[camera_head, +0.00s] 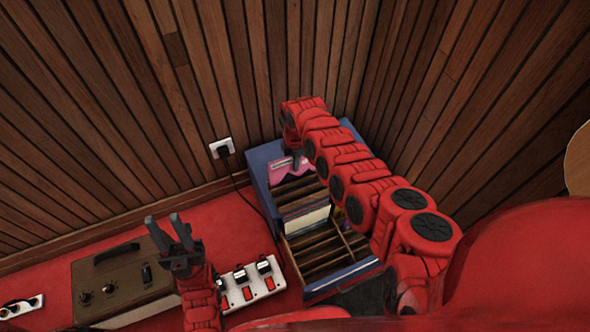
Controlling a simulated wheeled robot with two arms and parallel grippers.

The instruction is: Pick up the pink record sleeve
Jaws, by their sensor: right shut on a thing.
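The pink record sleeve (279,172) stands at the back left of a blue record crate (263,161) with wooden slots. My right arm reaches over the crate from the right. My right gripper (294,163) points down and is shut on the pink sleeve; the fingertips are partly hidden. The sleeve's lower part is hidden by the slots. My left gripper (164,228) is open and empty, left of the crate and above the red floor, with its fingers pointing up and away.
A white power strip (248,285) with plugs lies left of the crate. A brown amplifier case (122,280) stands further left. A cable runs from the wall socket (222,148). Wood-panelled walls close in behind the crate.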

